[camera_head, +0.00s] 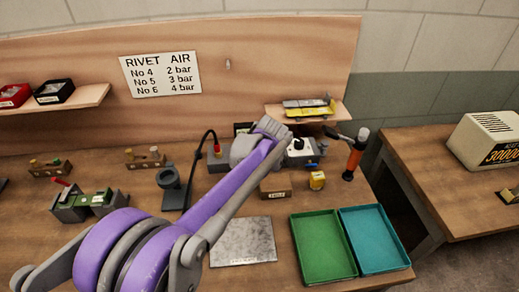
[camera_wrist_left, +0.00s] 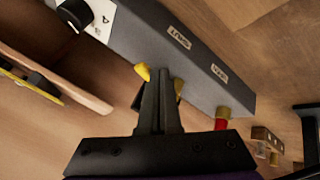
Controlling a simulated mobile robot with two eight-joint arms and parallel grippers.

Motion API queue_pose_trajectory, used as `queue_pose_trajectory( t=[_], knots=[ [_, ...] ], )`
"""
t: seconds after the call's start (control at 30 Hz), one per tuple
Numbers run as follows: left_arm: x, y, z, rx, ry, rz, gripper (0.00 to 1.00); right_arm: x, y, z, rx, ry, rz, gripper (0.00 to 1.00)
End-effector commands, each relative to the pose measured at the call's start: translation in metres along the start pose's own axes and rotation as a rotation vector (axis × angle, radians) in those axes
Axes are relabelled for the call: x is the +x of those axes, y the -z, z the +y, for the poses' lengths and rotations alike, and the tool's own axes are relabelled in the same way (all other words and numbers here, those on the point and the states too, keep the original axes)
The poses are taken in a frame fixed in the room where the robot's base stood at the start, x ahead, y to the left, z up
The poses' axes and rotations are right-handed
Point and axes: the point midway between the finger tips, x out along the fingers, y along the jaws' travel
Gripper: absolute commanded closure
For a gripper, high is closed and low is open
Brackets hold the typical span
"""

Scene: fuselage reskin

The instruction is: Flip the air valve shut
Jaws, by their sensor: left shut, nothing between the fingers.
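The air valve seems to be the yellow lever (camera_wrist_left: 142,72) on a long grey control box (camera_wrist_left: 200,62) with two small labels, too small to read surely. My left gripper (camera_wrist_left: 163,78) is shut with its fingertips at the box's edge, right beside the yellow lever; another bit of yellow shows at the other side of the fingers. I cannot tell whether they touch. In the head view, the grey box (camera_head: 220,163) is partly covered by my purple left arm, and the left fingertips are hidden behind the wrist. My right gripper is not in view.
A black goose-neck lamp (camera_head: 190,175), an orange-handled tool (camera_head: 354,158), a metal sheet (camera_head: 243,242), a green tray (camera_head: 322,272) and a teal tray (camera_head: 376,240) are around.

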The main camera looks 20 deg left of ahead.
Motion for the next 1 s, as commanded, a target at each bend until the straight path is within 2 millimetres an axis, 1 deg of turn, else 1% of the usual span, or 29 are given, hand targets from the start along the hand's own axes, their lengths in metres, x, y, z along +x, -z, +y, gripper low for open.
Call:
queue_pose_trajectory(
  t=[0.03,0.37,0.7,1.0],
  knots=[
    [0.001,-0.001,0.005,-0.029,0.017,0.017,1.00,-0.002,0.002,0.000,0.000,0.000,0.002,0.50],
    [0.002,0.001,0.001,-0.034,0.018,0.015,1.00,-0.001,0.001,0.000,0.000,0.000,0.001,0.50],
    [0.004,0.013,-0.006,-0.034,0.018,0.014,1.00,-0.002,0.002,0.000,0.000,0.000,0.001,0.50],
    [0.004,0.013,-0.006,-0.033,0.017,0.014,1.00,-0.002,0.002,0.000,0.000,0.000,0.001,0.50]
  ],
)
